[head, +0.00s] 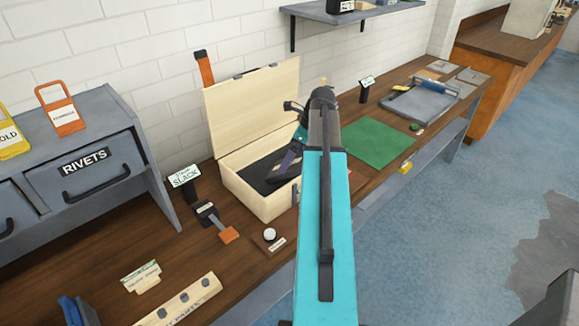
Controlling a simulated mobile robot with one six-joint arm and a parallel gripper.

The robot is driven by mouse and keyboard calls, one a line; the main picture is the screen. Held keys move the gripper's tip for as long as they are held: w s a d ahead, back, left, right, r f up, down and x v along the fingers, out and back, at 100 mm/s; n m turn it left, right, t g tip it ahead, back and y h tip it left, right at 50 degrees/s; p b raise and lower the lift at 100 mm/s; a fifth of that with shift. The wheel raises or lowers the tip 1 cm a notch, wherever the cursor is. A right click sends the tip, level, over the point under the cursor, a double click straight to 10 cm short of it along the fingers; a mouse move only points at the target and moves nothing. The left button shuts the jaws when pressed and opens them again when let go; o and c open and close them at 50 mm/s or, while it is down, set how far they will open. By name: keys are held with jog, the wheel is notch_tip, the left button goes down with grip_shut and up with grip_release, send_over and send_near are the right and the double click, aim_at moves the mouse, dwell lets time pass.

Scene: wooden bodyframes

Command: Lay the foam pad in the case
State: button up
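The case (246,195) is a pale wooden box on the brown workbench, with its lid (250,105) standing open at the back. A dark, flat piece (262,171) lies inside the case; it looks like the foam pad, but I cannot tell whether it is the pad or a lining. My teal arm comes up from the bottom and covers the case's right side. My gripper (287,163) appears over the inside of the case, partly behind my arm. Its fingers are too small and covered to show whether they are open or hold anything.
A green mat (378,143) lies right of my arm, with a grey tray (420,103) beyond. A grey rivets drawer unit (75,165) stands left. A label stand (185,178) and a white-knobbed block (270,237) are near the case. A wall shelf (350,12) hangs above.

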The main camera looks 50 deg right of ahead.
jog(key=shift+p+x, duration=0.95)
jog(key=shift+x, duration=1.5)
jog(key=shift+s+f, duration=0.1)
jog(key=shift+f, duration=0.2)
jog(key=c, duration=0.8)
jog(key=shift+r, duration=0.15)
jog(key=shift+r+b, duration=1.3)
jog(key=shift+r, duration=3.8)
